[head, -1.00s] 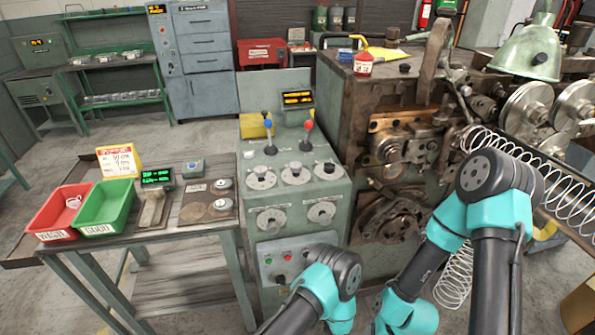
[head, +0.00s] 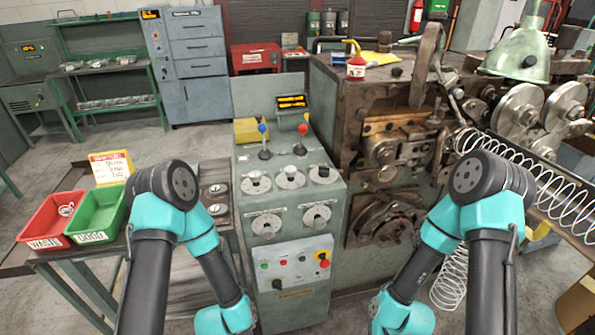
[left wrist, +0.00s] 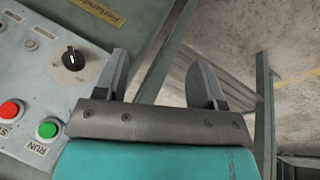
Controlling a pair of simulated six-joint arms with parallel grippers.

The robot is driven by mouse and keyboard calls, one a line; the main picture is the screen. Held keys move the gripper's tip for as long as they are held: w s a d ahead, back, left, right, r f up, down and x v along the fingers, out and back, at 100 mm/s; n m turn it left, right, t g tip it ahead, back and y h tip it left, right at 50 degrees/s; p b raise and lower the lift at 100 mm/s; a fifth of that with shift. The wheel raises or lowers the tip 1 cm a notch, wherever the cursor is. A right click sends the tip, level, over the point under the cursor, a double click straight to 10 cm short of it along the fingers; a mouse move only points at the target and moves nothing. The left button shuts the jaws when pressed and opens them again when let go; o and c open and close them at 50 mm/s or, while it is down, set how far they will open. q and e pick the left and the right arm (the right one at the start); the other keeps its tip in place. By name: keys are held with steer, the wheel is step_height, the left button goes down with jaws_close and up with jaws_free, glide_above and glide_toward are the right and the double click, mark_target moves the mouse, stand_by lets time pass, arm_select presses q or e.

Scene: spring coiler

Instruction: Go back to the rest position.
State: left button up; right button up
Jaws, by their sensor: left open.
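My left arm stands folded at the left of the head view, in front of the side table, with its gripper hidden below the picture or behind the arm. In the left wrist view my left gripper (left wrist: 165,85) is open and empty, its two fingers well apart. The control cabinet's front panel (left wrist: 35,75) lies to its left, with red and green buttons and a black knob. My right arm stands folded at the right of the head view, in front of the coiling machine; its gripper does not show.
The control cabinet (head: 295,225) with levers and dials stands between my arms. A side table holds a red bin (head: 45,222) and a green bin (head: 97,213) at left. The coiling machine (head: 350,120) and a long wire spring (head: 530,175) are at right.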

arm_select(q)
steer(key=s+a+r+m+g+h, duration=0.1)
steer(key=s+a+r+m+g, duration=0.1)
steer(key=s+a+r+m, duration=0.1)
steer(key=shift+s+a+r+m+g, duration=0.3)
steer(key=shift+s+a+r+g, duration=0.1)
steer(key=shift+s+a, duration=0.6)
steer(key=shift+s+d, duration=0.1)
